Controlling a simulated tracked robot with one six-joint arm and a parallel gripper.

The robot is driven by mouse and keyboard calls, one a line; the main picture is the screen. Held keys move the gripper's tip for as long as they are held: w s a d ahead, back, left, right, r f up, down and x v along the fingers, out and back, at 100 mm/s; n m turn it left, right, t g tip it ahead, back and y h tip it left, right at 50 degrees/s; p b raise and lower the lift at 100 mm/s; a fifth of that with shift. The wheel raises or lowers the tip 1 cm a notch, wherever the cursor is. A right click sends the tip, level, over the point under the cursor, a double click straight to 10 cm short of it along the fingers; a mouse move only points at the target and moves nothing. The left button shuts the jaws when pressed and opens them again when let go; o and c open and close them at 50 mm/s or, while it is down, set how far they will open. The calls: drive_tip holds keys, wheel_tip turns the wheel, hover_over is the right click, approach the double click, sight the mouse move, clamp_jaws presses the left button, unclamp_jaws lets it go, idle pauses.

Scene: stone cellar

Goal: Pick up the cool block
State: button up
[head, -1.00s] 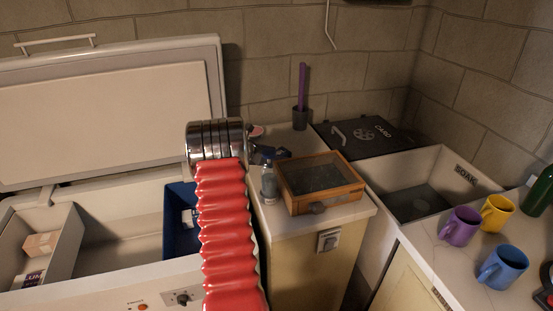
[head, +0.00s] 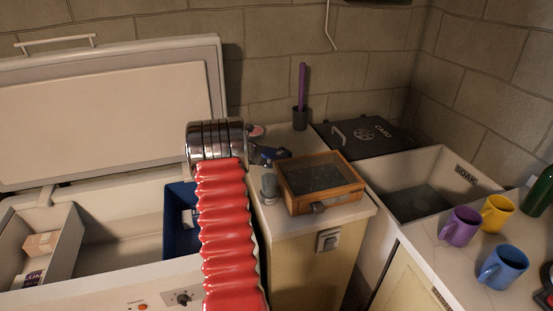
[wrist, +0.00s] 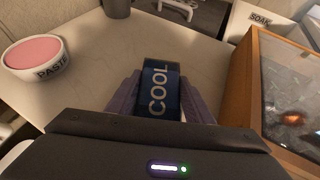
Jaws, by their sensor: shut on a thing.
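The cool block (wrist: 158,90) is dark blue with pale letters "COOL". In the wrist view it sits between the two grey-purple fingers of my gripper (wrist: 160,98), which is shut on it. In the head view the gripper (head: 268,155) shows beside my arm's metal end, above the pale counter, with a bit of dark blue at it. My arm hides part of it there. I cannot tell whether the block touches the counter.
A glass-topped wooden case (head: 320,183) stands just right of the gripper. A grey jar (head: 269,187) stands in front of it. A paste bowl (wrist: 33,57) is to the left in the wrist view. The open chest freezer (head: 105,215) is left, the soak sink (head: 430,180) right.

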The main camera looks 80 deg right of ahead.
drive_tip(key=c, duration=0.5)
drive_tip(key=shift+r, duration=0.1)
wheel_tip(320, 180, up, 10)
drive_tip(key=shift+f, duration=0.1)
drive_tip(key=shift+w+d, duration=0.15)
idle(1.3)
